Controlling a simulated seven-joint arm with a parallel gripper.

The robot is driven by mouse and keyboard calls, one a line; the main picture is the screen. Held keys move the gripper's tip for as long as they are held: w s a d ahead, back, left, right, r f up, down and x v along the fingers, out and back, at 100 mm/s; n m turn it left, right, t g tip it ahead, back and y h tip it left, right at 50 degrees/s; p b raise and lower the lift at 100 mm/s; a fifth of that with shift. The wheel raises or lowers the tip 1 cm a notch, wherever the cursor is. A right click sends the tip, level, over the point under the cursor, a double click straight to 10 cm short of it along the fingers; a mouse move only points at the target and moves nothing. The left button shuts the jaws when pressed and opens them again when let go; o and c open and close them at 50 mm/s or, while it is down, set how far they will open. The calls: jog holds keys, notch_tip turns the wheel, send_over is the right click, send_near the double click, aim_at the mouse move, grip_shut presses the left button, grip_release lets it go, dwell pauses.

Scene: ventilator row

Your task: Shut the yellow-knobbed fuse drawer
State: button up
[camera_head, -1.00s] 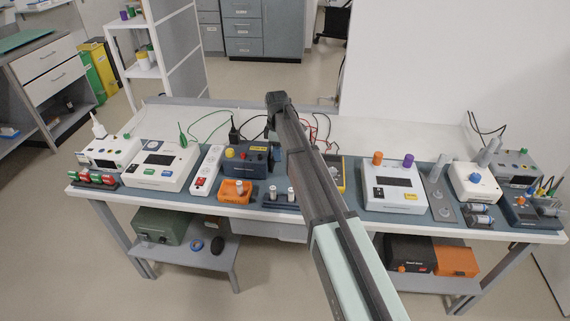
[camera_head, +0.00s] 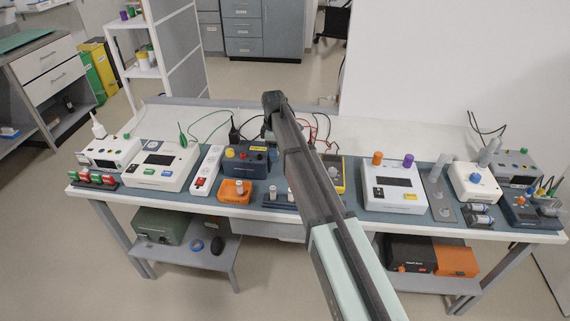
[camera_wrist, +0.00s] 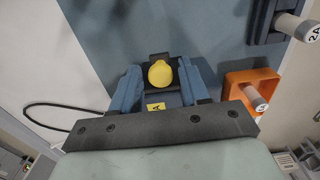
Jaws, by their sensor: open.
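The yellow knob (camera_wrist: 160,74) shows in the wrist view as a round cap against a dark drawer front. A yellow label with a dark letter (camera_wrist: 156,106) lies just below it. My gripper (camera_wrist: 158,66) is open, with one blue-grey finger on each side of the knob. I cannot tell whether the fingers touch anything. How far the drawer is out is unclear, and the gripper's dark bar hides what lies nearer. In the head view my arm covers the gripper, and I cannot make out the drawer there.
An orange tray (camera_wrist: 232,88) with a fuse in it is close right of my gripper. A dark block with a 2A fuse (camera_wrist: 296,27) stands farther right. The bench (camera_head: 185,201) carries a row of devices. A black cable (camera_wrist: 50,106) curves at left.

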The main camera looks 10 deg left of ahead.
jog(key=shift+r, duration=0.1)
jog(key=shift+r, duration=2.9)
